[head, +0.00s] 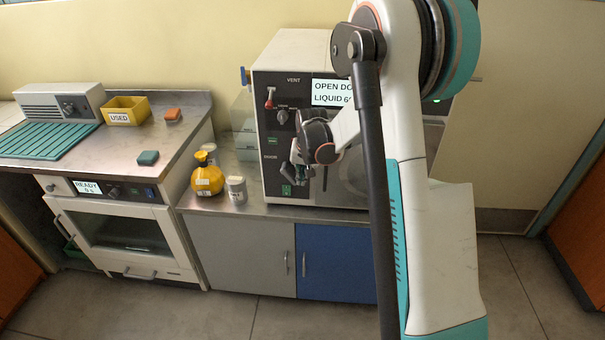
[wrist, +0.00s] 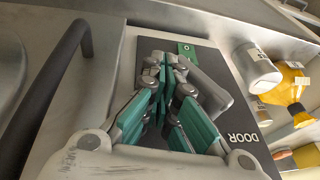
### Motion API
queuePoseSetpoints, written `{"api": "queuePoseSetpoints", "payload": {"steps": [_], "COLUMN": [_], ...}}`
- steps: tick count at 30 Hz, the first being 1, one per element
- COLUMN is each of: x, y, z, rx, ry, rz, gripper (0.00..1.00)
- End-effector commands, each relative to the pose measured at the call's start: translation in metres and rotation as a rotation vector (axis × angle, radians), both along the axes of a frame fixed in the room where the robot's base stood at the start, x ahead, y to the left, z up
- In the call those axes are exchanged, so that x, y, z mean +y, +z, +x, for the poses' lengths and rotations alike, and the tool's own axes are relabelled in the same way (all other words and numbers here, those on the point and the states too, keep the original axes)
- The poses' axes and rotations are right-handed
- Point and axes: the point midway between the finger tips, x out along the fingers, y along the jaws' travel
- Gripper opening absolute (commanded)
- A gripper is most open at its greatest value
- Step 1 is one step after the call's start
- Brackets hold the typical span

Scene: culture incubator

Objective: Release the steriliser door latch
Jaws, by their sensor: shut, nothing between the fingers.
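The steriliser (head: 290,60) is the white cabinet on the counter, with its display reading "OPEN DO…" and "LIQUID 6…", partly hidden by my arm. In the wrist view its dark door panel (wrist: 228,88) carries the word DOOR and a green mark (wrist: 186,50). A grey rounded lever, which looks like the latch (wrist: 212,80), lies on this panel, partly hidden behind my fingers. My gripper (wrist: 163,66) is shut and empty in front of the panel, its tips beside the lever; contact cannot be told. In the head view my gripper (head: 301,176) is at the steriliser's lower front.
A dark bar handle (wrist: 50,90) stands out left of the panel in the wrist view. A yellow bottle (head: 207,180) and a grey jar (head: 236,190) stand on the counter left of the steriliser.

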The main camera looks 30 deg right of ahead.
Motion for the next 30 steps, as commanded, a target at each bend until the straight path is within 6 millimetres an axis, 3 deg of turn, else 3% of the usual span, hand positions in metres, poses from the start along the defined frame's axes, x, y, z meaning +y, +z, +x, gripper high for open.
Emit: {"api": "queuePoseSetpoints", "payload": {"steps": [30], "x": [0.0020], "y": [-0.0071], "z": [0.0015], "rx": [0.000], "ry": [0.000], "rz": [0.000], "gripper": [0.00]}}
